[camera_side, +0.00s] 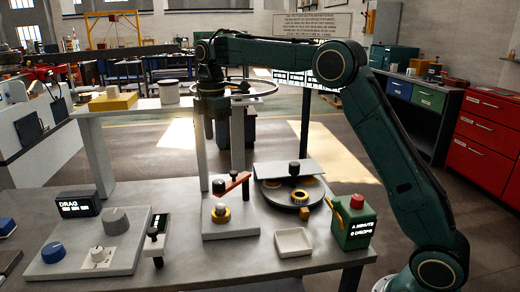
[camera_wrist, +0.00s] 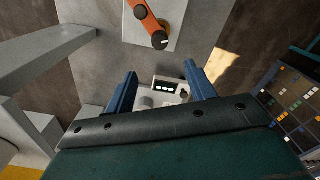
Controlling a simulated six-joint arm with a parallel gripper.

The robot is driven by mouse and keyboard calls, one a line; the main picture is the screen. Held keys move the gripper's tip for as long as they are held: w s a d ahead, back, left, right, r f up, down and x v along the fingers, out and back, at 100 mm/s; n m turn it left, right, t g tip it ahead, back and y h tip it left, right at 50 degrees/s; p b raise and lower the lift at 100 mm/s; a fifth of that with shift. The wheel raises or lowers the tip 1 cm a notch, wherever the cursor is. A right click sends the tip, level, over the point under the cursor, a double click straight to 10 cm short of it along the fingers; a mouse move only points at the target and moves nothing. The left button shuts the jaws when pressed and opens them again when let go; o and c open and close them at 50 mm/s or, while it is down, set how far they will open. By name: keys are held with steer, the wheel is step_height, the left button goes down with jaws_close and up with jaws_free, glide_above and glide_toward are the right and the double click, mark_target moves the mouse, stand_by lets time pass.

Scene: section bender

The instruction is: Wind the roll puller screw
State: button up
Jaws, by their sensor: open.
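An orange crank arm (camera_side: 232,183) sits on top of a post with a yellow collar (camera_side: 220,216), on a small grey base plate (camera_side: 232,232). A dark knob (camera_side: 218,187) stands at its left end. I take this to be the roll puller screw. The crank arm also shows at the top of the wrist view (camera_wrist: 146,17), with a dark round knob (camera_wrist: 159,40). My gripper (camera_side: 209,128) is above the crank, pointing down and apart from it. In the wrist view its two blue fingers (camera_wrist: 160,88) are spread, with nothing held between them.
A round turntable (camera_side: 290,195) with a grey plate over it stands right of the crank. A white dish (camera_side: 293,242) and a green box with a red button (camera_side: 352,222) are in front. A control panel (camera_side: 90,245) with knobs lies left. A raised shelf (camera_side: 130,105) stands behind.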

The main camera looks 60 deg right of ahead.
mark_target(218, 182)
step_height(218, 182, down, 14)
steer(key=shift+r, duration=0.15)
stand_by(0.7)
steer(key=c, duration=1)
